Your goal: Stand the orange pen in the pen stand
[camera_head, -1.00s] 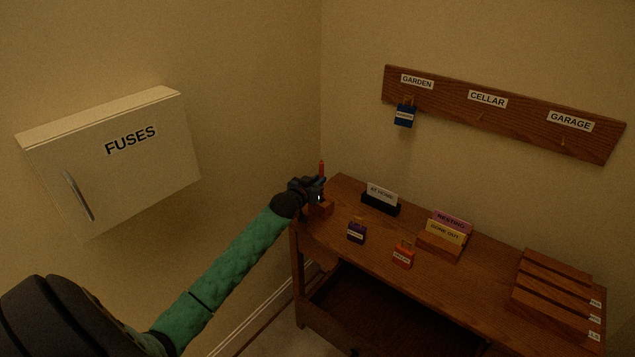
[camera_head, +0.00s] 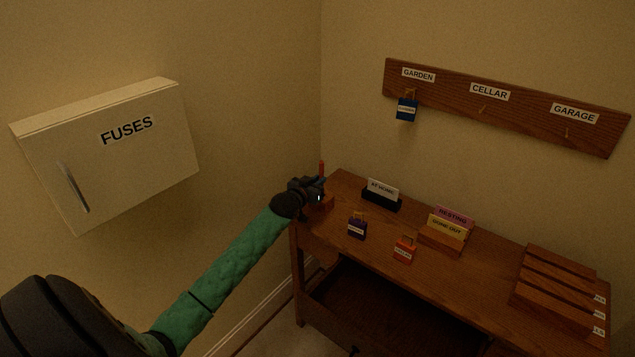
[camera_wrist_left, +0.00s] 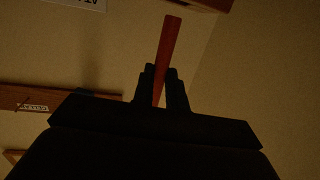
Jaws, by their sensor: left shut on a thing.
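The orange pen (camera_head: 322,168) is upright in my left gripper (camera_head: 318,190) at the far left end of the desk. In the left wrist view the pen (camera_wrist_left: 168,45) stands between the two dark fingers (camera_wrist_left: 161,88), which are shut on it. The pen stand (camera_head: 327,202) is a small reddish-brown wooden block at the desk's left corner, just below the gripper and partly hidden by it. I cannot tell whether the pen's lower end is inside the stand. My right gripper is not in view.
The wooden desk (camera_head: 375,252) holds a purple tag (camera_head: 357,228), an orange tag (camera_head: 404,251), a black card holder (camera_head: 381,200), a wooden card stand (camera_head: 440,240) and a slotted rack (camera_head: 555,285). A fuse box (camera_head: 110,150) hangs left. A hook board (camera_head: 500,108) carries a blue tag (camera_head: 406,109).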

